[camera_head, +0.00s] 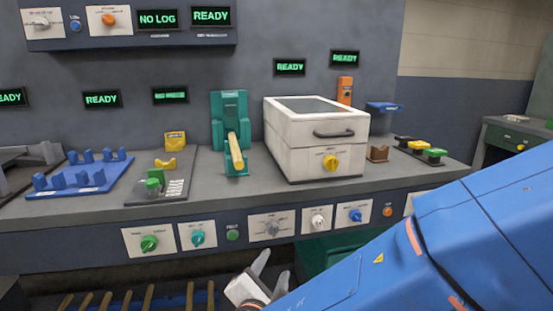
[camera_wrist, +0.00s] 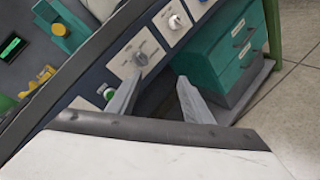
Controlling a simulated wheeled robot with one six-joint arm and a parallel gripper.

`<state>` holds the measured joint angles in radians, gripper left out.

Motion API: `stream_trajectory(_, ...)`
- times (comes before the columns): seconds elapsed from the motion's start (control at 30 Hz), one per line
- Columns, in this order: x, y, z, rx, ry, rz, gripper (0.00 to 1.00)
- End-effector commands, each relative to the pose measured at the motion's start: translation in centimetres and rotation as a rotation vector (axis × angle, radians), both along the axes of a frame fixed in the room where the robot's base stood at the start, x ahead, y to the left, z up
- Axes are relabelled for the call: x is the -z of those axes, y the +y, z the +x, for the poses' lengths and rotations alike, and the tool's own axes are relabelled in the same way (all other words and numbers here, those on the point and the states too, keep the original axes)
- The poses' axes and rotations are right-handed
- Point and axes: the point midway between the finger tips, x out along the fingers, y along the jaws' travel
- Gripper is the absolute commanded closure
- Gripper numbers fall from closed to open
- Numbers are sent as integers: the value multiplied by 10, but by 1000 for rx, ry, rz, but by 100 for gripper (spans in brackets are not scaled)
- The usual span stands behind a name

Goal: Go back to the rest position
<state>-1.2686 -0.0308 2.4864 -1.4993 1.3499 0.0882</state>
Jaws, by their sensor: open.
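My gripper (camera_head: 271,266) is low in front of the bench's front panel in the head view, below the row of knobs. Its two grey fingers stand apart with nothing between them. The open fingers also show in the wrist view (camera_wrist: 155,100), in front of the panel and to the left of green drawers. My blue arm fills the lower right of the head view and hides part of the bench front.
The bench (camera_head: 75,225) holds a blue rack (camera_head: 85,178), a green device with a wooden rod (camera_head: 236,152) and a white box (camera_head: 316,140). Several wooden rods (camera_head: 148,297) stand low at the left. Green drawers (camera_wrist: 235,50) sit under the bench; floor (camera_wrist: 295,120) is clear beside them.

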Motion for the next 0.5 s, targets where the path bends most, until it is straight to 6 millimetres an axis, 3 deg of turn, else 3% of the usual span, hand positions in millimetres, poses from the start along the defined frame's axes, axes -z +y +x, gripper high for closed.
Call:
stream_trajectory(0.03, -1, -24, 7, 63, 24, 30, 54)
stream_trajectory(0.23, 6, -106, 16, 296, 127, 157, 54)
stream_trajectory(0.5, 18, -197, 0, 586, 242, 368, 54)
